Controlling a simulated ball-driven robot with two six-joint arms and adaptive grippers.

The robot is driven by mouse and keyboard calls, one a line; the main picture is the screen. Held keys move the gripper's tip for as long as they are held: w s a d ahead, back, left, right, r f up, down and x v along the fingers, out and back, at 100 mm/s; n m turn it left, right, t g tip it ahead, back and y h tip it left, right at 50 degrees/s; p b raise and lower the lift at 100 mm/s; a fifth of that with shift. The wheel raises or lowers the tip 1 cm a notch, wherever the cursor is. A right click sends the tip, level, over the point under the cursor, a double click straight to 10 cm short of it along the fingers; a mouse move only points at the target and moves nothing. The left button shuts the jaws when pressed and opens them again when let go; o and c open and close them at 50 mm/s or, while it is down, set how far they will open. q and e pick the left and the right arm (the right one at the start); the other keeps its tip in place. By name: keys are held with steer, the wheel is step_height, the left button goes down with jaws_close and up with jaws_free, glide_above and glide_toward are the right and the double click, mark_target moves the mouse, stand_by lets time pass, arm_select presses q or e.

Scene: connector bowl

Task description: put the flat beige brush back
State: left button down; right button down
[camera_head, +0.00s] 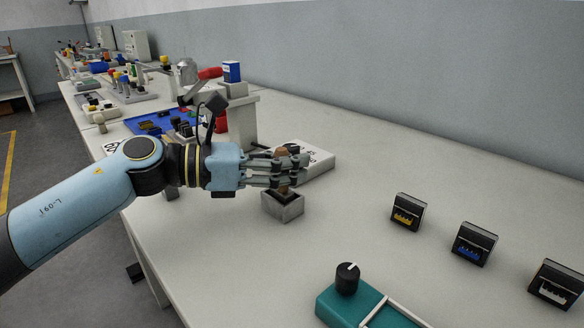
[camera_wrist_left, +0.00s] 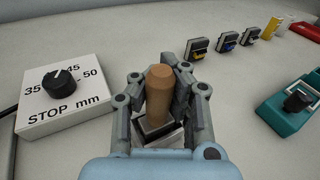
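A brown wooden handle (camera_wrist_left: 160,92), seemingly the brush's, stands upright between the fingers of my left gripper (camera_head: 283,170). The fingers lie close against it on both sides and look shut on it. Its top shows just above the fingers in the head view (camera_head: 282,153). Below it is a small grey metal box-shaped holder (camera_head: 283,206), also partly visible in the left wrist view (camera_wrist_left: 163,138). The brush's head is hidden, so I cannot tell its shape, or whether it sits inside the holder or just above it. My right gripper is not in view.
A white stop box with a black knob (camera_wrist_left: 62,80) lies close beside the holder. Three black connector blocks, yellow (camera_head: 406,213), blue (camera_head: 473,244) and white (camera_head: 555,285), stand to the right. A teal device (camera_head: 365,304) is at the front. Bare table lies between.

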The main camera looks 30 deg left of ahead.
arm_select(q)
steer(key=shift+f, duration=0.1)
steer(key=c, duration=2)
jaws_free()
steer(key=o, duration=0.5)
steer(key=v, duration=0.7)
steer(key=shift+s+a, duration=0.2)
steer(key=p+v, duration=0.1)
steer(key=v, duration=0.1)
steer(key=p+v, duration=0.2)
steer(key=shift+s+a+r, duration=0.15)
steer(key=shift+a+r, duration=0.1)
steer(key=shift+r, duration=0.05)
